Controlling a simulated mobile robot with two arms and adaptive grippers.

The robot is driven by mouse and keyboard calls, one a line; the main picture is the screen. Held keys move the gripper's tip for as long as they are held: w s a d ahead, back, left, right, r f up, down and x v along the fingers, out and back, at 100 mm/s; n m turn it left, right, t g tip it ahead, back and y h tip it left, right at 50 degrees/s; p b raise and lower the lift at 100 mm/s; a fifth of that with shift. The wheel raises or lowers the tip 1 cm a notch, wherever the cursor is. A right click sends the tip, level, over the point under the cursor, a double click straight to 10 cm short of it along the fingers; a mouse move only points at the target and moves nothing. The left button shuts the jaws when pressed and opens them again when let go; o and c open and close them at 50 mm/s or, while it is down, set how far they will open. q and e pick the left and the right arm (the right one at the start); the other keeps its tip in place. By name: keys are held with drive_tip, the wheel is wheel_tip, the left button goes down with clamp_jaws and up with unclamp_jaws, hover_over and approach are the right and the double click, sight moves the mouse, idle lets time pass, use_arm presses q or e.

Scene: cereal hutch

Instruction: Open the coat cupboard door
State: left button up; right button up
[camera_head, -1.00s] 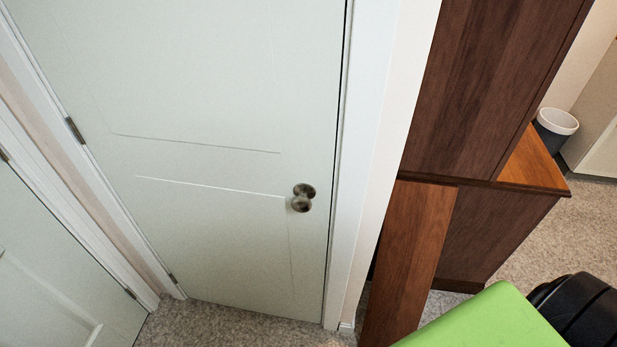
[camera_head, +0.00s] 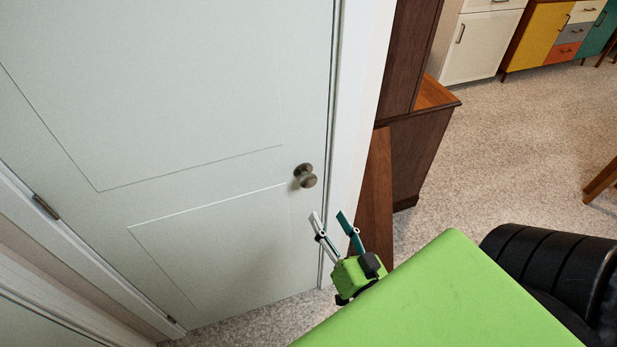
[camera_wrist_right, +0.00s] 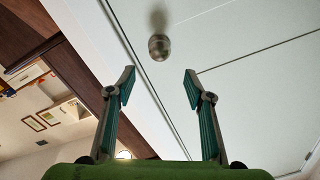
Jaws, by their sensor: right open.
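The pale cupboard door (camera_head: 200,110) stands shut in its white frame, with hinges on its left side. Its round metal knob (camera_head: 306,176) is near the right edge. My right gripper (camera_head: 329,214) is open and empty, below and a little right of the knob in the head view. In the right wrist view the knob (camera_wrist_right: 159,46) lies ahead of the two spread fingers (camera_wrist_right: 159,82), roughly centred between them and apart from them. The door face (camera_wrist_right: 240,50) also fills the right of that view. My left gripper is not in view.
A dark brown wooden hutch (camera_head: 415,140) stands right of the door frame, with a wooden panel (camera_head: 375,205) beside it. Carpet (camera_head: 520,140) is open to the right. A white cabinet (camera_head: 483,45) and a colourful cabinet (camera_head: 555,32) stand at the back.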

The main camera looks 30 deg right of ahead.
sight(311, 184)
drive_tip(key=p+x, duration=0.2)
drive_tip(key=x, duration=1)
drive_tip(key=shift+w, duration=0.3)
drive_tip(key=shift+w+d+p, duration=0.15)
drive_tip(key=shift+w+p, duration=0.15)
drive_tip(key=shift+w, duration=0.25)
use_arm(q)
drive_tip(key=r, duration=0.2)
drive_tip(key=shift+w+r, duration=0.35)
use_arm(e)
clamp_jaws()
drive_tip(key=shift+s, duration=0.15)
